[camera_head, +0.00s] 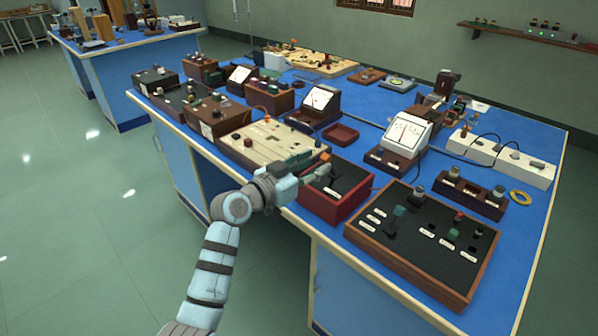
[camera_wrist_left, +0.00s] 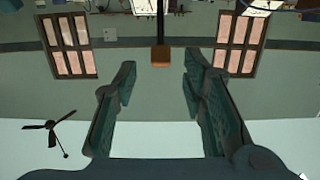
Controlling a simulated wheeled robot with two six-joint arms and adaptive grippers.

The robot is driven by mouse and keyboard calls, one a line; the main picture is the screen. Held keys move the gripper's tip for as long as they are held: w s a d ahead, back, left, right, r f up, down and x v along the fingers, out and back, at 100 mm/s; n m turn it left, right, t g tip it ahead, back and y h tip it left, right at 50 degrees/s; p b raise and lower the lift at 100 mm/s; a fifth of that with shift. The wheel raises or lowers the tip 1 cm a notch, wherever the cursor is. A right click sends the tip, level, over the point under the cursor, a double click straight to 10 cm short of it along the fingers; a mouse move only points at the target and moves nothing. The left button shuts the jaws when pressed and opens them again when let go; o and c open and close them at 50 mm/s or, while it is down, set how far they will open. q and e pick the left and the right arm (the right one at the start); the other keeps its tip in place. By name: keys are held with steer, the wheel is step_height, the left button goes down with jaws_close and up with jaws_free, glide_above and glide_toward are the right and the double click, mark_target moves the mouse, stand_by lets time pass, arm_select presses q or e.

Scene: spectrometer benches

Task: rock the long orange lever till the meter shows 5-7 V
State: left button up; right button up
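The orange lever end (camera_head: 326,157) shows at the tips of my left gripper (camera_head: 322,166), above a red-sided box with a black top (camera_head: 352,180). In the left wrist view, which looks upside down, the lever is a dark rod with an orange-brown block (camera_wrist_left: 160,56) at its end. The block lies between and just beyond the two fingertips of my left gripper (camera_wrist_left: 157,78), apart from both. The fingers are open and empty. A white-faced meter (camera_head: 404,132) stands behind the box; its reading is too small to tell. My right gripper is out of view.
A black panel with switches (camera_head: 420,240) lies right of the red box. A pale board (camera_head: 268,140) lies left of it. More meters (camera_head: 320,97), a small red tray (camera_head: 341,134) and a white socket strip (camera_head: 500,158) crowd the blue bench. Floor is free at left.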

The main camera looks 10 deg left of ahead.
arm_select(q)
steer(key=v, duration=0.9)
steer(key=shift+s, duration=0.25)
steer(key=shift+a+r, duration=0.1)
stand_by(0.8)
